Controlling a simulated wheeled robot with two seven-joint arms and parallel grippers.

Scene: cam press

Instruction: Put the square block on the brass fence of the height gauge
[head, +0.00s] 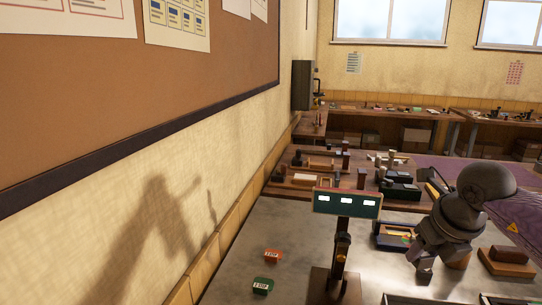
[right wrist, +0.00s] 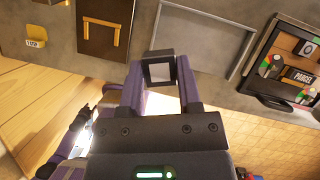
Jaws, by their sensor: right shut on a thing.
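My right gripper (head: 424,272) is at the right of the head view, pointing down over the bench. In the right wrist view the same gripper (right wrist: 161,85) is shut on a dark square block (right wrist: 160,72) with a pale face. The height gauge (head: 346,205) stands left of the gripper in the head view, with a green display on a dark post. In the right wrist view a brass fence (right wrist: 101,22) forms an open-sided frame on a dark brown plate. The block is apart from it, to its right.
An orange tag (head: 272,255) and a green tag (head: 263,286) stand left of the gauge. A grey rectangular frame (right wrist: 247,58) lies beside the brown plate. A black case (right wrist: 262,100) with a parcel label is at the right.

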